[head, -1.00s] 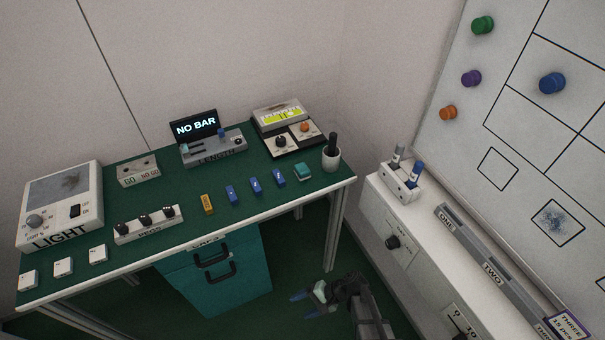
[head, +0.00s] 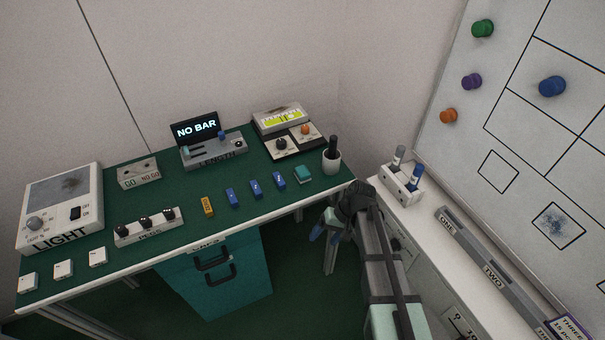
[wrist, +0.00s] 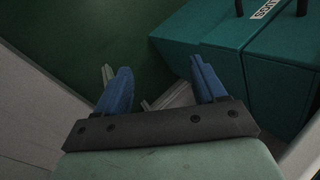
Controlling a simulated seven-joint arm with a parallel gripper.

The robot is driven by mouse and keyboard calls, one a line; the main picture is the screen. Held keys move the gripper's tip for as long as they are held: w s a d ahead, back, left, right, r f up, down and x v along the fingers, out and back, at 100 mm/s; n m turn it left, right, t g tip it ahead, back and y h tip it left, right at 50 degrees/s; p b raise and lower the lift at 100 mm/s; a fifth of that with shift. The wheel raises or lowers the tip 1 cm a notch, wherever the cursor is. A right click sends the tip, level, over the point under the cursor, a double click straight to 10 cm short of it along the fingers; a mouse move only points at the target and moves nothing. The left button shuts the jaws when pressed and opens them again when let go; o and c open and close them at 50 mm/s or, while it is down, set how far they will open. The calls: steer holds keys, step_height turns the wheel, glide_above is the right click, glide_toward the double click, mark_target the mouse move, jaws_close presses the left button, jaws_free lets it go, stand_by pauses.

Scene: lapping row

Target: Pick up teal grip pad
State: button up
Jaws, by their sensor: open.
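The teal grip pad (head: 303,175) is a small block lying on the green bench top near its right end, between the rightmost blue block and the white cup. My gripper (head: 325,233) is in front of the bench's right edge, apart from the pad. In the wrist view my gripper (wrist: 164,88) shows two blue fingers spread apart with nothing between them. The pad is not in the wrist view.
The teal cabinet (head: 215,280) is under the bench (head: 150,245). A white ledge (head: 420,222) runs along the right wall.

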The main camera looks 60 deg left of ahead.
steer(key=w+a+r+n+t, duration=0.15)
steer(key=w+a+r, duration=0.3)
steer(key=r, duration=0.65)
steer(key=w+a+r+t+y, duration=0.15)
steer(key=w+a+r, duration=0.3)
steer(key=r, duration=0.55)
steer(key=w+a+r+n+t+h, duration=0.15)
steer(key=w+a+r, duration=0.3)
steer(key=r, duration=0.65)
steer(key=n+t, duration=0.1)
glide_above(302, 170)
step_height(302, 170, down, 3)
steer(key=shift+h, duration=0.3)
step_height(302, 170, down, 8)
steer(key=shift+w+r, duration=0.1)
steer(key=shift+d+f, duration=0.1)
steer(key=shift+f, duration=2.5)
steer(key=c, duration=1.1)
steer(key=shift+c, duration=0.2)
